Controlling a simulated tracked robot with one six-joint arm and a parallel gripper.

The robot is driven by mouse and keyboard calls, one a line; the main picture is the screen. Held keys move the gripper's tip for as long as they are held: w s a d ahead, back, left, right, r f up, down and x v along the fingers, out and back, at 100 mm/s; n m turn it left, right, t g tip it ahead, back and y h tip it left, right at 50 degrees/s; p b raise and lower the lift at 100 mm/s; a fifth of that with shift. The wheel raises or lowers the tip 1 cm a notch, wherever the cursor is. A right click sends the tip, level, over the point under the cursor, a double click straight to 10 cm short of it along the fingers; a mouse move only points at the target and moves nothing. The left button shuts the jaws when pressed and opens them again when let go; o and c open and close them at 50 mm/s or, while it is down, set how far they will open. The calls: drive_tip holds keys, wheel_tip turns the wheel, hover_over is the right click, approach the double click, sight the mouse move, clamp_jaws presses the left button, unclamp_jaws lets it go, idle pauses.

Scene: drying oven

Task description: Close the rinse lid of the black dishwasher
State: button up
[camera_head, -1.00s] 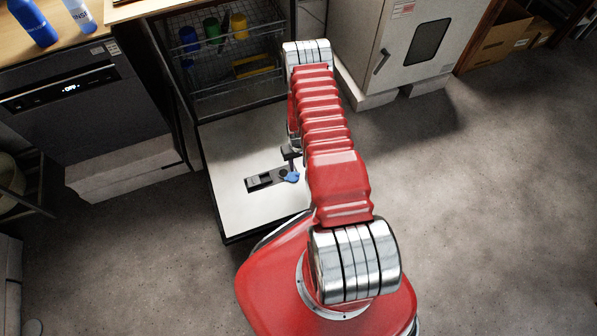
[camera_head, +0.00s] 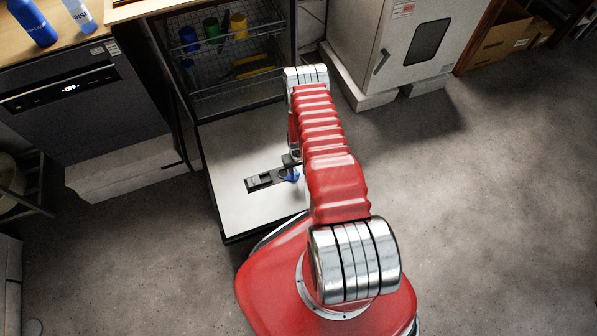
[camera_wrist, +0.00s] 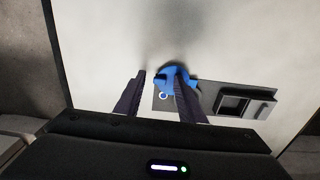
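The black dishwasher (camera_head: 200,140) stands with its door lowered flat, its pale inner face up. A dark dispenser strip (camera_head: 262,180) is set in that face; it also shows in the wrist view (camera_wrist: 212,97). The blue rinse lid (camera_wrist: 170,76) is at the strip's left end in the wrist view, apparently raised, beside a small pale ring. In the head view the lid (camera_head: 292,176) is partly hidden by my arm. My gripper (camera_wrist: 159,75) is open over the door, its right finger overlapping the lid in view. I cannot tell whether they touch.
The dishwasher rack (camera_head: 235,75) holds several coloured cups. A second dishwasher (camera_head: 80,105) is shut at left, under a counter with blue bottles (camera_head: 33,22). A white oven (camera_head: 395,45) stands at back right. The floor at right is clear.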

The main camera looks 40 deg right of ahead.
clamp_jaws()
drive_tip(key=shift+w, duration=0.1)
idle(0.4)
drive_tip(key=w+n, duration=0.1)
drive_tip(key=n, duration=0.1)
drive_tip(key=w+n, duration=0.1)
drive_tip(key=n, duration=0.1)
drive_tip(key=shift+w+d+n, duration=0.15)
drive_tip(key=shift+d+n, duration=0.05)
drive_tip(key=shift+n, duration=0.1)
drive_tip(key=w+n, duration=0.1)
drive_tip(key=n, duration=0.2)
drive_tip(key=shift+w+a+n, duration=0.2)
drive_tip(key=shift+w+n, duration=0.15)
drive_tip(key=shift+n, duration=0.05)
drive_tip(key=n, duration=0.1)
drive_tip(key=w+n, duration=0.1)
drive_tip(key=shift+w+a+n, duration=0.1)
drive_tip(key=shift+a+n, duration=0.2)
drive_tip(key=shift+a, duration=0.05)
drive_tip(key=n, duration=0.1)
drive_tip(key=w+a+n, duration=0.1)
drive_tip(key=shift+n, duration=0.4)
drive_tip(key=shift+w+a+n, duration=0.25)
drive_tip(key=shift+a+n, duration=0.25)
drive_tip(key=shift+n, duration=0.65)
drive_tip(key=shift+w+a+n, duration=0.25)
drive_tip(key=shift+a+n, duration=0.2)
drive_tip(key=shift+n, duration=0.7)
